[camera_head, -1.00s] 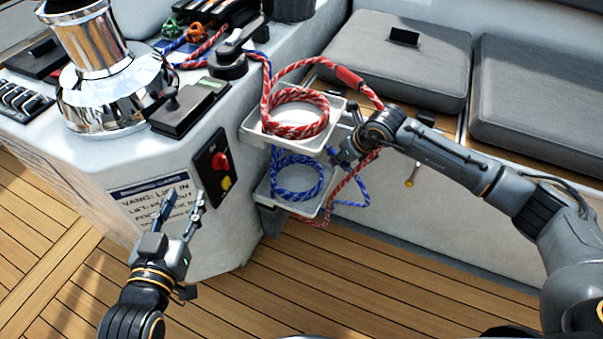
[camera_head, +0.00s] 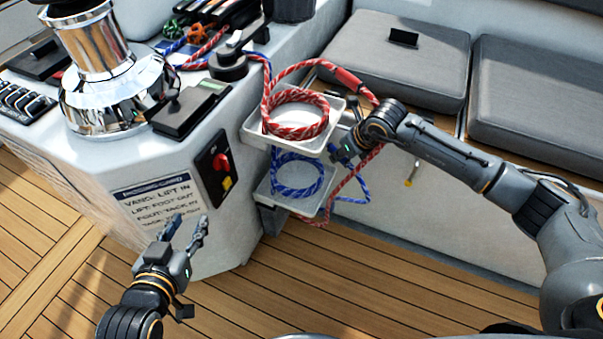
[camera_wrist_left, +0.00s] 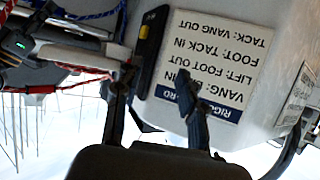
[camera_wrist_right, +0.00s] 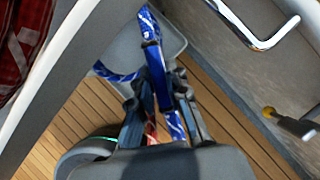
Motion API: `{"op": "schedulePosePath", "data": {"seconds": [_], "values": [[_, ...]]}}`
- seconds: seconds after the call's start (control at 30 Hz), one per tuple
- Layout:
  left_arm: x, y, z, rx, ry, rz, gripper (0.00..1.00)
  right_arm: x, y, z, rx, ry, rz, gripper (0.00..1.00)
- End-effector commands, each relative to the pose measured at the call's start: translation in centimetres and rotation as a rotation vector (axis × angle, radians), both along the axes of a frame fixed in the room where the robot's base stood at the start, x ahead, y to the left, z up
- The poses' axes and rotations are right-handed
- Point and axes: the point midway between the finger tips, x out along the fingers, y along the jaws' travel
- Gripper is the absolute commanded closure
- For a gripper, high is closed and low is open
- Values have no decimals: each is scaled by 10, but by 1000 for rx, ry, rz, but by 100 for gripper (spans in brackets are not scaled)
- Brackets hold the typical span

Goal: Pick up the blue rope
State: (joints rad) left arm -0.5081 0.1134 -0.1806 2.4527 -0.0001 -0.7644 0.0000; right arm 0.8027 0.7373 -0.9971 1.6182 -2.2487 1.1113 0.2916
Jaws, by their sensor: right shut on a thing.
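The blue rope (camera_head: 298,176) hangs in a coil at the lower white tray (camera_head: 318,207) on the side of the cockpit console. My right gripper (camera_head: 342,151) is at the right side of the trays. In the right wrist view its fingers are shut on a blue rope strand (camera_wrist_right: 153,60), which runs up and down between them. My left gripper (camera_head: 188,226) is open and empty in front of the console's printed card. It also shows open in the left wrist view (camera_wrist_left: 152,95).
A red rope (camera_head: 306,124) coils in the upper white tray (camera_head: 285,146), close above the blue one, and a red strand hangs beside my right gripper. Grey cushions (camera_head: 405,60) line the bench. A chrome winch (camera_head: 112,85) stands on the console. The wooden floor is clear.

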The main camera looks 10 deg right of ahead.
Motion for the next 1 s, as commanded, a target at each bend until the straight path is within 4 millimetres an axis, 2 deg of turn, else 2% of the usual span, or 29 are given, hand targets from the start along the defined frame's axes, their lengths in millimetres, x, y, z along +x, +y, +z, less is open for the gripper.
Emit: {"op": "schedulePosePath", "data": {"seconds": [0.47,1.0], "values": [[-2,4,-3,13,34,3,60,1,0,5,1,-2,0,100],[-38,18,-42,72,301,23,60,1,0,22,1,-3,0,100]]}}
